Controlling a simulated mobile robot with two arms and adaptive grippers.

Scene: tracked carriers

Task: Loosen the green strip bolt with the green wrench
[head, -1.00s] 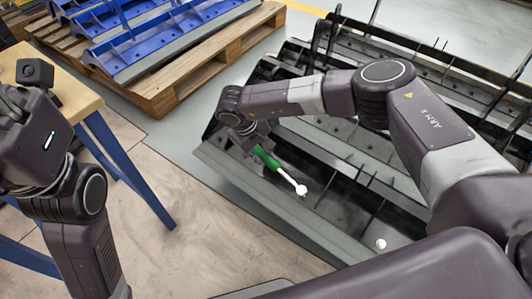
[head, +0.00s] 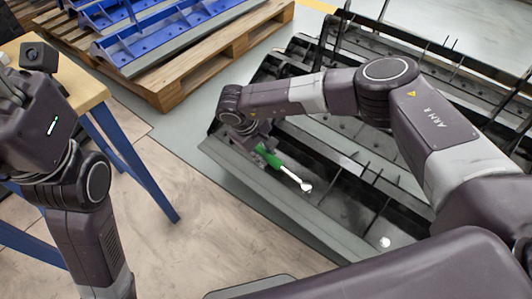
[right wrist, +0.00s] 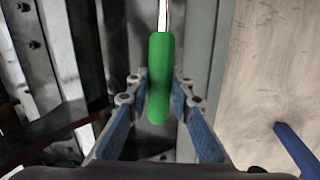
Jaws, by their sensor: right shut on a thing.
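The green-handled wrench (head: 292,177) has a bright metal shaft and a pale head. My right gripper (head: 257,149) is shut on its handle. In the right wrist view the green handle (right wrist: 160,70) lies between the blue-padded fingers of the right gripper (right wrist: 160,92), and the shaft runs out at the top edge. In the head view the wrench head is over the dark channel of a black carrier (head: 275,213); I cannot tell whether it touches anything. I cannot make out a green strip bolt. My left gripper (head: 12,88) is at the left edge, its fingers unclear.
A small white disc (head: 385,242) shows in the carrier's channel. Upright ribs and rods stand up from the carrier. A wooden-topped table (head: 88,85) with blue legs is at left. A pallet (head: 185,78) with blue parts (head: 150,43) stands behind. The floor (head: 170,250) between is clear.

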